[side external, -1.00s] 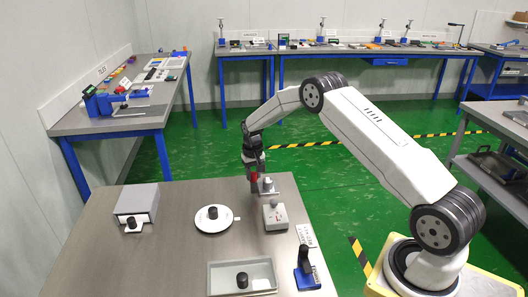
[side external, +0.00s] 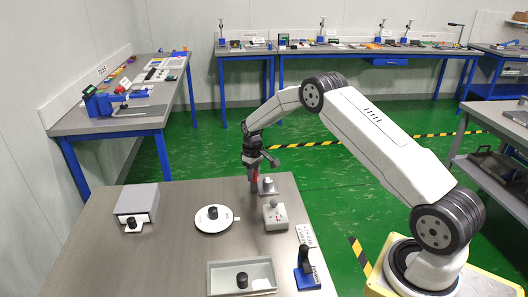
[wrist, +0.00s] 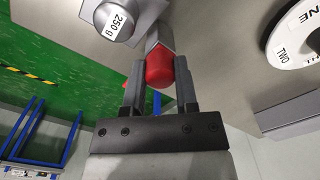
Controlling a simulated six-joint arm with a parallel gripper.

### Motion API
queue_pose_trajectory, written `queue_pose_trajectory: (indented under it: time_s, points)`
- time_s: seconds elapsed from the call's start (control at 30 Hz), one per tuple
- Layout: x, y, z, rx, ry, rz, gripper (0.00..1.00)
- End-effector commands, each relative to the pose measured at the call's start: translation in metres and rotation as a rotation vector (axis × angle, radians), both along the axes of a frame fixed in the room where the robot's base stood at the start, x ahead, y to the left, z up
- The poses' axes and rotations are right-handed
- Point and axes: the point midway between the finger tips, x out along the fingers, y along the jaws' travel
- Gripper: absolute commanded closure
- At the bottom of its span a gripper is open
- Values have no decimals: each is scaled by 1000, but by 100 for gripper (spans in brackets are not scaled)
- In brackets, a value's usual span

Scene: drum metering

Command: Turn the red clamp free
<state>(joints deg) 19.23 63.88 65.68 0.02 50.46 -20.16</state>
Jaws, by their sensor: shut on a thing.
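The red clamp (wrist: 159,66) shows in the wrist view as a rounded red piece in front of a grey block. My gripper (wrist: 159,80) is shut on it, with one dark finger on each side. In the side external view the red clamp (side external: 255,174) is a small red upright piece at the table's far edge, below my gripper (side external: 253,168). The fingers partly cover it there, and its seat is hidden.
A grey box with a knob (side external: 274,216), a white dial (side external: 214,219), a grey-lidded box (side external: 137,202), a tray (side external: 242,276) and a blue stand (side external: 306,274) are on the table. The table's left front is clear.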

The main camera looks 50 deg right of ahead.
Motion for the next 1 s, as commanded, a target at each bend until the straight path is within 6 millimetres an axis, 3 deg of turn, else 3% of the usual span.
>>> queue_pose_trajectory:
  time_s: [0.2, 0.23, 0.33, 0.77, 1.0]
  points:
    - [1, 0, 1, -2, -3, 2, 100]
    - [1, 0, 1, -2, -3, 2, 60]
    - [1, 0, 1, -2, -3, 1, 28]
    - [0, 0, 3, -1, -1, -1, 28]
    - [1, 0, 24, -2, -3, 0, 28]
